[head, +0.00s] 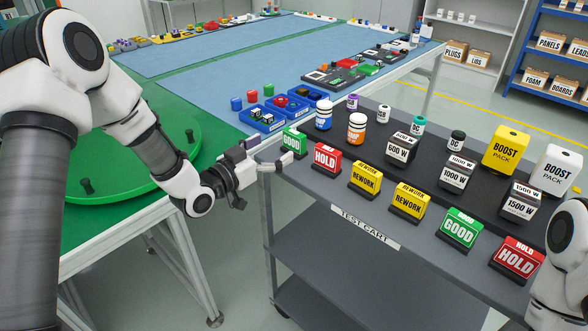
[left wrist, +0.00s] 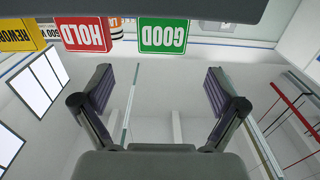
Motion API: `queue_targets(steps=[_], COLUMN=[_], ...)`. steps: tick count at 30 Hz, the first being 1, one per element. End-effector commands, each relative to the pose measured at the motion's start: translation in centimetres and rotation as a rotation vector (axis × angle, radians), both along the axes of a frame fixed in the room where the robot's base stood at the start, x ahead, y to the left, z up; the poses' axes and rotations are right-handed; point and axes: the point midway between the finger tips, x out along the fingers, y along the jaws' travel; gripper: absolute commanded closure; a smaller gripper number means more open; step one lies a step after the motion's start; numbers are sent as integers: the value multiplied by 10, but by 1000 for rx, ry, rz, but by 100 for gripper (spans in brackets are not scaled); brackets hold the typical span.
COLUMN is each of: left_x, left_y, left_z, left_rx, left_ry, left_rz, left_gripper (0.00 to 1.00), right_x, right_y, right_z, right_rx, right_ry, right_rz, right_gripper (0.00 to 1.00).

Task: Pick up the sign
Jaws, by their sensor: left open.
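Several coloured signs stand in a row along the front of the test cart. The nearest to my left gripper (head: 284,161) is a green GOOD sign (head: 293,141), just beyond its fingertips. Beside it are a red HOLD sign (head: 326,158), yellow REWORK signs (head: 366,179), another green GOOD sign (head: 460,228) and another red HOLD sign (head: 517,259). In the left wrist view, upside down, the GOOD sign (left wrist: 163,36) lies ahead between the open, empty fingers (left wrist: 158,82). The HOLD sign (left wrist: 86,34) is to its left. My right gripper is out of the frame.
Blue trays (head: 262,120) sit on the table at the cart's left. A green turntable (head: 150,165) lies under my left arm.

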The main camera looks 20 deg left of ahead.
Motion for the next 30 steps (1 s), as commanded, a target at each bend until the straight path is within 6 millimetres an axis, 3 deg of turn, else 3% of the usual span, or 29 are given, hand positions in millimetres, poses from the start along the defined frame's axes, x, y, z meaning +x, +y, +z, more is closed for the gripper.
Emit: queue_targets(steps=[15,21,22,27,30], left_x=[70,72,72,72,72], left_y=[-27,-27,-27,-27,-27], left_z=[6,5,5,5,5], left_rx=[2,-1,-1,0,0], left_ry=[-8,-6,-6,-5,-5], left_rz=[-5,-3,-3,-3,-3], left_gripper=[4,4,8,68,72], right_x=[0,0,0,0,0], right_y=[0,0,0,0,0], right_z=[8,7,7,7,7], right_rx=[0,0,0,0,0], right_ry=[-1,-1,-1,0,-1], right_rz=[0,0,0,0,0], right_gripper=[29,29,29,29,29])
